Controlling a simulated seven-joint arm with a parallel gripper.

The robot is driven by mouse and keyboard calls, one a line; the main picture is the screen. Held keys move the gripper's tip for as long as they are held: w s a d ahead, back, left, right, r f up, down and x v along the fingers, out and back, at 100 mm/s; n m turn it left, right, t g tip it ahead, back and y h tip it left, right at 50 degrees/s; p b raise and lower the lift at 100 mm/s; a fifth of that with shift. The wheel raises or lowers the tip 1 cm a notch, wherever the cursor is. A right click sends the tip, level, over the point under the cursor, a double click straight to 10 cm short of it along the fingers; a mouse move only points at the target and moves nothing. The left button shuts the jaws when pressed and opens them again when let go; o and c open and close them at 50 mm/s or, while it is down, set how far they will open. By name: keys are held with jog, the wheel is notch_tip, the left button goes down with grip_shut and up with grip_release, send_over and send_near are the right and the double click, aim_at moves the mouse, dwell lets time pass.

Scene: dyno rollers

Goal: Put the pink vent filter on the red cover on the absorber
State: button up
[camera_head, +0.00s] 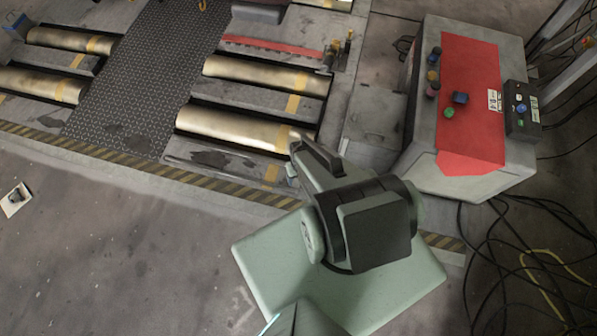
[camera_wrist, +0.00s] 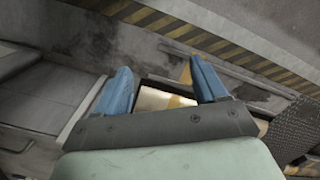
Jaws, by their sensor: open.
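The absorber (camera_head: 420,150) is a grey box at the upper right of the head view, and the red cover (camera_head: 472,75) lies on its top. A small pinkish piece (camera_head: 432,91), which looks like the pink vent filter, stands near the cover's left edge, close below an orange one. My gripper (camera_head: 303,155) is left of the absorber, above the front roller's right end. In the wrist view my gripper (camera_wrist: 160,85) has its two blue fingers wide apart with nothing between them. The filter and cover do not show in the wrist view.
Blue (camera_head: 434,53), orange (camera_head: 432,75), dark blue (camera_head: 460,98) and green (camera_head: 449,112) pieces share the cover. A dark button box (camera_head: 521,108) sits at its right. Metal rollers (camera_head: 240,130) lie left; loose cables (camera_head: 530,250) cover the floor at lower right.

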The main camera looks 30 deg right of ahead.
jog(key=shift+o, duration=0.4)
jog(key=s+a+r+n+g, duration=0.1)
jog(key=s+a+r+g, duration=0.1)
jog(key=s, duration=0.3)
jog(key=s+a+r+n+g, duration=0.1)
jog(key=s+a+r+g, duration=0.2)
jog(key=s+a+g, duration=0.1)
jog(key=shift+s+a+n+h, duration=0.3)
jog(key=shift+s+a+n, duration=0.15)
jog(key=shift+s, duration=0.75)
